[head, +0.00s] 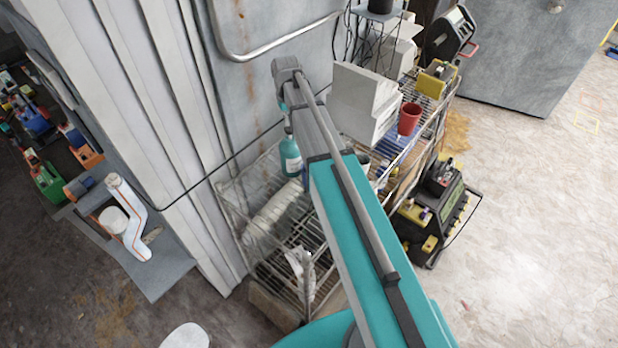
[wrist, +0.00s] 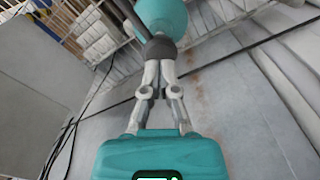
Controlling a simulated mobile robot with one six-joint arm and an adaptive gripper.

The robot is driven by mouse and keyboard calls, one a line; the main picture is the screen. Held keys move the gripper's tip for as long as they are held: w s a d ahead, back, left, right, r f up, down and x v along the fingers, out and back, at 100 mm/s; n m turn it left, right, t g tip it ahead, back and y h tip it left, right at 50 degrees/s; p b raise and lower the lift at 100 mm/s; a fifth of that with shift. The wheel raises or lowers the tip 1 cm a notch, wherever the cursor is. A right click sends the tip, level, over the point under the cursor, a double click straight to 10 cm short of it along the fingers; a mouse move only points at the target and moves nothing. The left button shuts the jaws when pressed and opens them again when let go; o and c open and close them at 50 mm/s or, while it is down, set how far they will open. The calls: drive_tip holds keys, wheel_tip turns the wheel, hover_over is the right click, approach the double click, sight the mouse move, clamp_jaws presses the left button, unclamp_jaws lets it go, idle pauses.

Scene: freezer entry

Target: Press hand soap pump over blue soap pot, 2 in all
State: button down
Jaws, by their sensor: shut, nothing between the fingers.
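A teal bottle (head: 291,156) with a pale label stands on the left part of the wire rack in the head view; it looks like the hand soap. In the wrist view its rounded teal body (wrist: 163,14) shows at the top, with a dark grey pump top (wrist: 159,47) in front of it. My gripper (wrist: 159,66) is shut and empty, its fingertips at the dark pump top, touching it or very close. In the head view my arm hides most of the gripper. I cannot make out the blue soap pot; the pump's outlet is unclear.
The wire rack (head: 222,200) stands against the grey wall. A white box (head: 360,100) and a red cup (head: 409,118) stand right of my arm. Black cables hang along the wall. A dark machine (head: 432,215) stands beside the rack; the floor farther right is open.

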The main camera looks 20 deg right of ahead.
sight(290, 128)
drive_tip(key=shift+f+b, duration=1.55)
drive_tip(key=shift+f, duration=0.1)
drive_tip(key=shift+r, duration=0.2)
drive_tip(key=shift+r+p, duration=1.95)
drive_tip(key=shift+p, duration=0.2)
drive_tip(key=shift+f+b, duration=2.15)
drive_tip(key=shift+r, duration=0.25)
drive_tip(key=shift+r+p, duration=1.9)
drive_tip(key=shift+p, duration=0.25)
drive_tip(key=shift+r, duration=0.1)
wheel_tip(290, 128, up, 6)
drive_tip(key=p, duration=0.6)
